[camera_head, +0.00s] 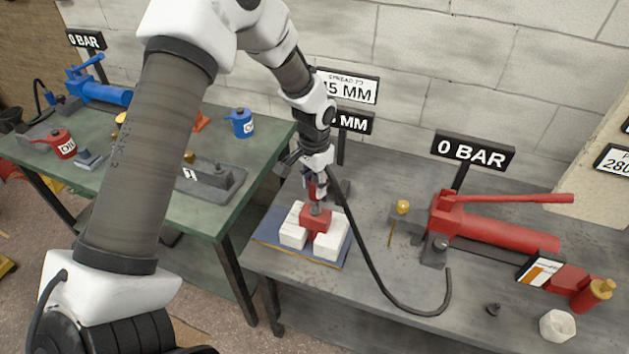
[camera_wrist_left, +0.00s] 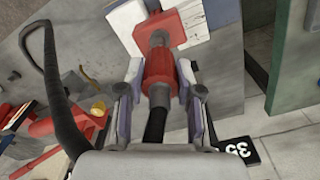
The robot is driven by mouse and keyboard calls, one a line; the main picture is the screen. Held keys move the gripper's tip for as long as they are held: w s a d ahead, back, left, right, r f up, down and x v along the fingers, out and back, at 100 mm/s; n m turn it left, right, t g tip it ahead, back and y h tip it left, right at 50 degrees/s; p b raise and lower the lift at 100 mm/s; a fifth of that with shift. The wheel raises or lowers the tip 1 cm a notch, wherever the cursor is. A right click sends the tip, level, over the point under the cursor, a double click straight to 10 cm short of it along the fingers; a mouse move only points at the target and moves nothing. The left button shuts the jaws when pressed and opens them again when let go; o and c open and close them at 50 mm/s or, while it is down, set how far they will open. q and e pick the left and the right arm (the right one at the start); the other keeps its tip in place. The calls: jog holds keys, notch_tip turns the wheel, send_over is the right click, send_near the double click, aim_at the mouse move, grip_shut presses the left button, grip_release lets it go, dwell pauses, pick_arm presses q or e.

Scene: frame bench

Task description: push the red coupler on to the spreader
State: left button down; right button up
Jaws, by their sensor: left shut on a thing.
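My left gripper (camera_head: 314,187) is above the red spreader (camera_head: 316,218), which rests among white blocks (camera_head: 328,246) on a blue mat (camera_head: 270,228). In the left wrist view the gripper (camera_wrist_left: 160,85) is shut on the red coupler (camera_wrist_left: 158,68), with a finger on each side. A black hose (camera_head: 375,265) runs from the coupler. The coupler's end is at the grey fitting of the spreader (camera_wrist_left: 160,30); I cannot tell whether they are fully joined. My right gripper is not in view.
A red hand pump (camera_head: 485,228) with a "0 BAR" sign (camera_head: 472,150) stands to the right on the grey bench. A white cup-like piece (camera_head: 557,325) is at the front right. A green bench (camera_head: 225,150) with a blue pump (camera_head: 100,92) is at left.

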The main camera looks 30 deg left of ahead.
aim_at(314, 195)
pick_arm(q)
jog(key=shift+r, duration=0.1)
dwell(0.3)
jog(key=shift+p, duration=0.3)
dwell(0.4)
jog(key=shift+p, duration=0.3)
dwell(0.4)
jog(key=shift+p, duration=0.3)
jog(key=shift+f+b, duration=1)
jog(key=shift+f, duration=1.15)
